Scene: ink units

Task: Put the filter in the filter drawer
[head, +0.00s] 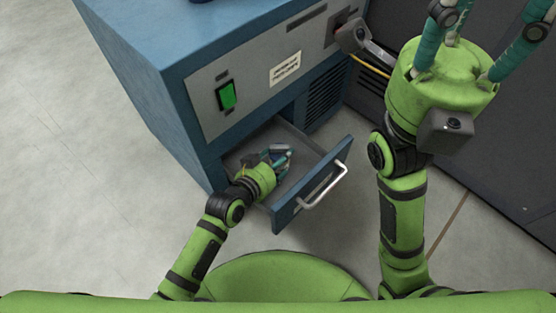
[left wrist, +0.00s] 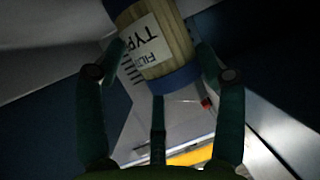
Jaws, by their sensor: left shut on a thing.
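The filter (left wrist: 172,50) is a pleated tan cylinder with blue end bands and a white label, partly cut off by the top of the left wrist view. My left gripper (head: 281,154) is shut on it, with teal fingers on both sides. In the head view the hand is low over the open filter drawer (head: 318,190), and the filter is mostly hidden by the hand. I cannot tell whether it touches the drawer floor. The drawer has a blue front and a pale handle. My right gripper (head: 485,22) is raised at upper right, fingers spread, tips out of frame.
The blue cabinet (head: 130,75) has a grey panel with a green switch (head: 227,96) and a vent beside the drawer opening. A dark cabinet (head: 490,150) stands at right. Pale floor is clear at left. A yellow strip (left wrist: 190,156) shows low in the left wrist view.

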